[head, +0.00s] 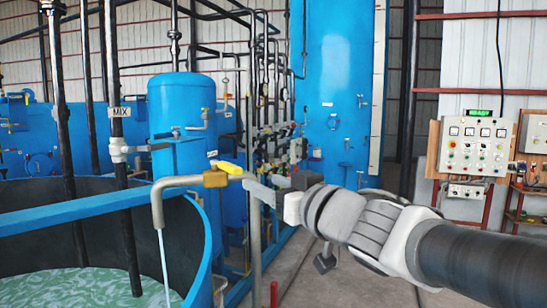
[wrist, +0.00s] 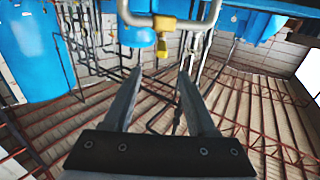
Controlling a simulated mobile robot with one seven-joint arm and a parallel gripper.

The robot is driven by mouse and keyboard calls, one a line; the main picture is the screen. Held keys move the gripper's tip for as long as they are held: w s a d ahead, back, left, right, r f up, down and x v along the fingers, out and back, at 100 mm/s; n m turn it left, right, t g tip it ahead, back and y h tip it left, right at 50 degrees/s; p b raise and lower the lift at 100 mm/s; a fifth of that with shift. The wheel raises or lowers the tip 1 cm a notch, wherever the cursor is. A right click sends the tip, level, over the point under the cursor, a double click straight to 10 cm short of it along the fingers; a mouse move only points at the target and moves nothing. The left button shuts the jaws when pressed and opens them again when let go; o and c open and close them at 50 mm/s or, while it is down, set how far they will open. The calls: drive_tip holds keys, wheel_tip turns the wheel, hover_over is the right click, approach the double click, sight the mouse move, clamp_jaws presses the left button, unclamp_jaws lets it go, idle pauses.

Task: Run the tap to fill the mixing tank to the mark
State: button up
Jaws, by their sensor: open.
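The mixing tank (head: 85,205) is a large open blue vessel with a dark inside, at the left of the head view. Rippling pale green liquid (head: 90,288) shows low in it. The tap (head: 165,200) has a bent spout over the tank, a brass body and a yellow handle (head: 231,168). A thin stream of water (head: 164,255) runs from the spout into the tank. My gripper (head: 254,188) is open and empty, just right of the handle. The wrist view shows the brass body (wrist: 163,48) beyond the parted fingers (wrist: 159,78). I cannot make out a fill mark.
A pipe labelled MIX (head: 120,112) and other dark pipes stand at the tank. A blue cylinder (head: 180,105) and dense pipework are behind the tap. A control panel (head: 473,148) with a green READY sign is at right. Grey floor is free beneath my arm.

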sight(226, 162)
drive_tip(key=x, duration=1.7)
drive_tip(key=shift+a+f, duration=0.1)
drive_tip(key=shift+a, duration=0.2)
clamp_jaws()
idle(0.9)
